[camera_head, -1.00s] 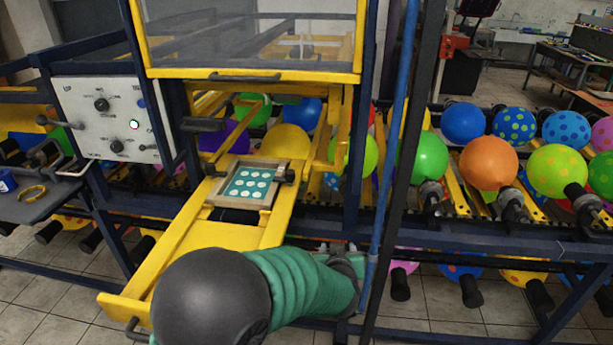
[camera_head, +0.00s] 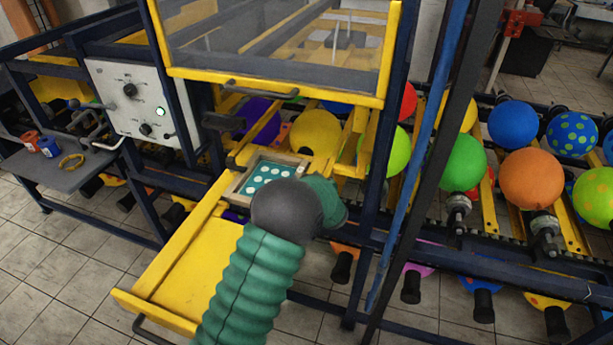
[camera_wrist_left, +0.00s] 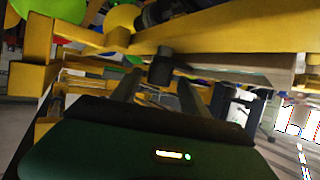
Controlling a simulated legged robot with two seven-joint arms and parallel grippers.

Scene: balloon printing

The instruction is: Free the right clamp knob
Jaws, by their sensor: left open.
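The teal printing plate (camera_head: 272,176) with pale dots sits in its wooden frame (camera_head: 240,190) on the yellow slide. My left arm reaches over the frame's right side and hides the right clamp knob in the head view. In the left wrist view, a dark knob (camera_wrist_left: 160,70), apparently the right clamp knob, stands ahead of my left gripper (camera_wrist_left: 160,86). Its two fingers are open, one to each side of the knob in the picture. I cannot tell whether they touch it. My left fingers are hidden in the head view. My right gripper is not in view.
The yellow slide's front part (camera_head: 195,265) is bare. A dark blue post (camera_head: 376,215) and a blue pole (camera_head: 415,170) stand right of my arm. The clear guard (camera_head: 275,45) hangs above and behind the frame. Balloons, such as an orange one (camera_head: 531,179), line the right.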

